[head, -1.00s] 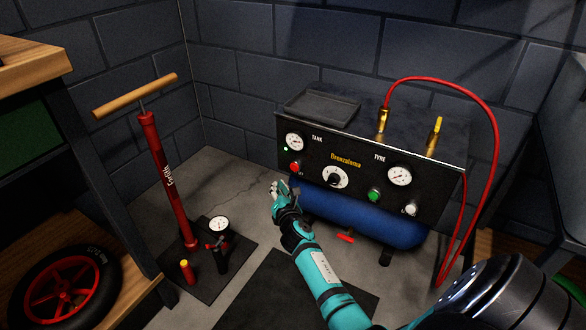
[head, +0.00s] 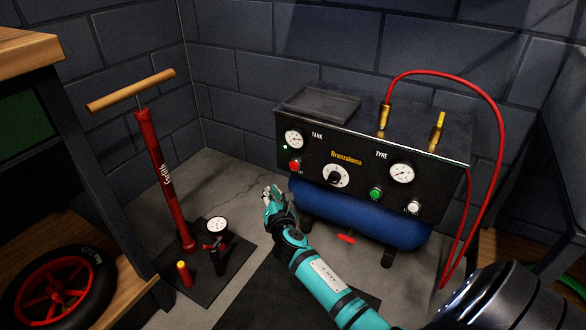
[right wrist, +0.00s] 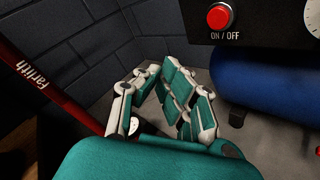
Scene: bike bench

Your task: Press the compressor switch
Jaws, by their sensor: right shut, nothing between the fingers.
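The compressor (head: 360,160) has a black front panel above a blue tank. Its red round switch (head: 294,166) sits at the left of the panel, below the tank gauge; a small green light glows just above it. In the right wrist view the red switch (right wrist: 220,16) carries the label ON / OFF. My right gripper (head: 270,192) is shut and empty, below and left of the switch, apart from the panel. Its fingers also show in the right wrist view (right wrist: 165,92), below and left of the switch. My left gripper is not in view.
The panel also has a dial (head: 335,176), a green button (head: 376,194) and a white button (head: 413,207). A red hose (head: 500,110) loops at the right. A red floor pump (head: 165,185) stands on a mat at left. A wheel (head: 55,290) lies on a shelf.

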